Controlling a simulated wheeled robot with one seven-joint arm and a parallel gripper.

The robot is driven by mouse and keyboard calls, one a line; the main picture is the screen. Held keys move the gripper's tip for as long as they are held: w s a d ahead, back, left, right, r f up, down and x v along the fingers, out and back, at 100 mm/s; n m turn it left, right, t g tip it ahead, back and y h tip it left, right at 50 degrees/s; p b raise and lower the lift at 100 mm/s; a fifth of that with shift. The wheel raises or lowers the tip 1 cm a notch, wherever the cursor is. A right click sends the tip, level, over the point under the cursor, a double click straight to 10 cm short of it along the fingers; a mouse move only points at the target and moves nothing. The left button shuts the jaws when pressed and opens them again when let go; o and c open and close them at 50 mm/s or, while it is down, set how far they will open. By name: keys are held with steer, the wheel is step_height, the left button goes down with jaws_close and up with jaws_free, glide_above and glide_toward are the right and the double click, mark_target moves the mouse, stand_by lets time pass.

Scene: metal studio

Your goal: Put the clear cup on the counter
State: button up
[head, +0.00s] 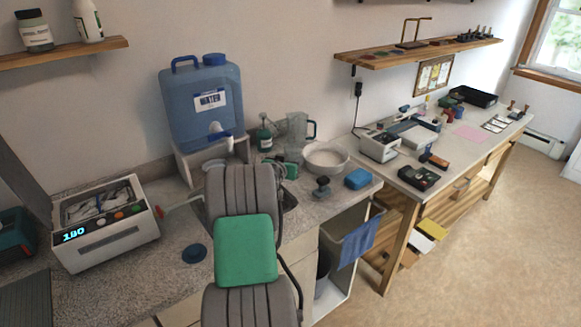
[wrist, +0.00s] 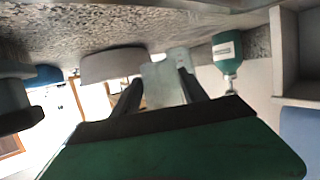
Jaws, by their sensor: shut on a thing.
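The clear cup (head: 296,138) is a tall see-through vessel with a dark handle. In the head view it is upright at the back of the counter (head: 120,275), between a green bottle and a white bowl. In the wrist view, which is upside down, the cup (wrist: 160,72) is between the two dark fingers of my gripper (wrist: 161,83). My gripper is shut on it. My arm hides much of the gripper and the cup's lower part in the head view, so I cannot tell whether its base touches the counter.
The green bottle (head: 264,136) and white bowl (head: 326,158) stand close on either side. A blue water jug (head: 203,105) is left of them. Bare counter shows at the left front.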

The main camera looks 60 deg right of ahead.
steer(key=shift+w+d+f, duration=0.1)
steer(key=shift+d+f, duration=0.15)
steer(key=shift+f, duration=1.8)
steer(key=o, duration=1.4)
steer(key=shift+r, duration=0.1)
